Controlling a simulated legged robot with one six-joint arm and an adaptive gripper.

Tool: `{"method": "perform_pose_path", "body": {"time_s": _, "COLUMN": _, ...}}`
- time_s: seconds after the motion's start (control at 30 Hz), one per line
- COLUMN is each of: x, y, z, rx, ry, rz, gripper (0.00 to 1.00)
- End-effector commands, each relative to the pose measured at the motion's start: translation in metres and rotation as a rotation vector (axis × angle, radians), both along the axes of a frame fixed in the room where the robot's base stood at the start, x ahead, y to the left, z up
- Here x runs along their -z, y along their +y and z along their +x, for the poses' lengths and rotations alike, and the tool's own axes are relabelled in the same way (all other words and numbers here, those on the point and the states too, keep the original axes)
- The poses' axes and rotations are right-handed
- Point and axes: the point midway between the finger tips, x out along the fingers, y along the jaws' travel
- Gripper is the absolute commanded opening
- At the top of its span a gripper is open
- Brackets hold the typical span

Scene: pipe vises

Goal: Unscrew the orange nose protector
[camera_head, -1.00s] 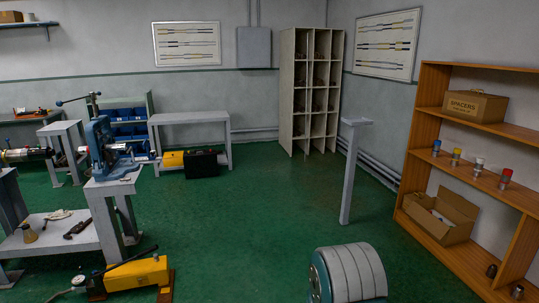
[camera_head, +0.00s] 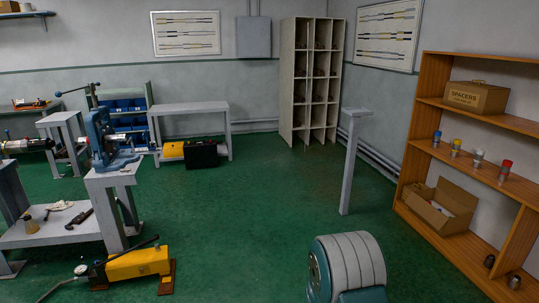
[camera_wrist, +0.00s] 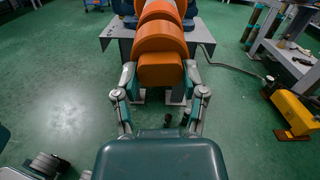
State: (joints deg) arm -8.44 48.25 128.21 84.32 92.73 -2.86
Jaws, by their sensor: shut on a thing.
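In the wrist view my gripper (camera_wrist: 160,78) is shut on the orange nose protector (camera_wrist: 158,38). Its two teal-and-grey fingers press on the left and right sides of the near orange block. More rounded orange sections rise behind it to the top edge of the picture. Whatever the far end of the protector joins is hidden or out of frame. In the head view neither the gripper nor the nose protector shows; only a grey and teal part of my arm stands at the bottom.
A blue vise (camera_head: 105,145) stands on a grey stand at left. A yellow pump (camera_head: 137,264) lies on the floor, with a yellow and black machine (camera_head: 190,153) farther back. A grey post (camera_head: 348,165) and a wooden shelf (camera_head: 428,115) are at right. The middle green floor is clear.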

Motion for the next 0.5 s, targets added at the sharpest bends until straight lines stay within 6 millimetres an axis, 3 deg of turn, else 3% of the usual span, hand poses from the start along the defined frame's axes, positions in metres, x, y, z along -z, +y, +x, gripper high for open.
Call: {"method": "perform_pose_path", "body": {"time_s": 0.5, "x": 0.0001, "y": -0.0088, "z": 0.0022, "rx": 0.000, "ry": 0.001, "rz": 0.000, "gripper": 0.00}}
